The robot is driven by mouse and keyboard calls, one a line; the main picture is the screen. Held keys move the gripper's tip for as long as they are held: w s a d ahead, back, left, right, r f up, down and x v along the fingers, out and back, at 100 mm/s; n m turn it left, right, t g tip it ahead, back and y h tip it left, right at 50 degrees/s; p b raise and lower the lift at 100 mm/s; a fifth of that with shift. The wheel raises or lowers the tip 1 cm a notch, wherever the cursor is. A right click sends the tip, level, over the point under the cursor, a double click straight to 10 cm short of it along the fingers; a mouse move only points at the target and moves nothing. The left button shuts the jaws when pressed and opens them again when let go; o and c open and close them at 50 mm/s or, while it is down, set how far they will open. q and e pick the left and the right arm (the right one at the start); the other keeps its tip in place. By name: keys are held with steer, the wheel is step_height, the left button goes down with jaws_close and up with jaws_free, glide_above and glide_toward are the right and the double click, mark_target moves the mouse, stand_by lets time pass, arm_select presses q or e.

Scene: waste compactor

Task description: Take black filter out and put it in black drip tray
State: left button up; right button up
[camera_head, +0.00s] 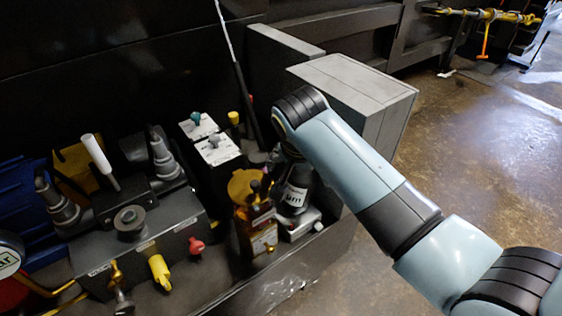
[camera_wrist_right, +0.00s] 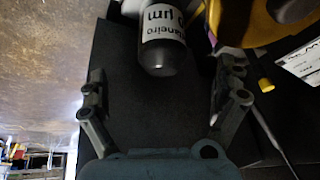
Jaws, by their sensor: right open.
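The black filter (camera_head: 293,197) is a dark cylinder with a white label ending in "µm". It stands at a grey metal fitting beside the brass-coloured block. In the right wrist view the filter (camera_wrist_right: 163,48) shows at the top centre, label upward. My right gripper (camera_wrist_right: 165,72) is open, its two fingers spread wide to either side of the filter's lower end. Nothing is held. In the head view my own arm hides most of this gripper. A dark tray-like base (camera_head: 318,258) runs below the equipment; I cannot tell whether it is the drip tray. My left gripper is out of view.
A brass block with a yellow cap (camera_head: 243,186) stands close left of the filter. A grey box (camera_head: 352,82) is behind my right arm. Valves, a red knob (camera_head: 196,245) and a yellow knob (camera_head: 160,270) crowd the left. Open concrete floor (camera_head: 480,150) lies right.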

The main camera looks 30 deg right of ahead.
mark_target(299, 180)
steer(key=shift+w+f, duration=0.2)
steer(key=b+x, duration=0.1)
steer(key=x, duration=0.2)
steer(key=shift+f+b, duration=0.3)
steer(key=shift+f, duration=0.1)
steer(key=b+x, duration=0.2)
steer(key=x, duration=0.3)
steer(key=shift+w+d+f, duration=0.15)
steer(key=shift+w+f, duration=0.05)
steer(key=shift+f, duration=0.05)
steer(key=shift+w+d+f, duration=0.15)
steer(key=shift+w+f, duration=0.05)
steer(key=shift+f, duration=0.25)
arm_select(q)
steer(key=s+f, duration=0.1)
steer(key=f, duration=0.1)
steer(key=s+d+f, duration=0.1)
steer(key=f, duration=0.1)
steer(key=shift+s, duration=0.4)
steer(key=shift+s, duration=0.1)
arm_select(e)
steer(key=c, duration=1.7)
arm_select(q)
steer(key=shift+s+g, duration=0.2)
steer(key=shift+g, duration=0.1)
arm_select(e)
steer(key=shift+r, duration=0.1)
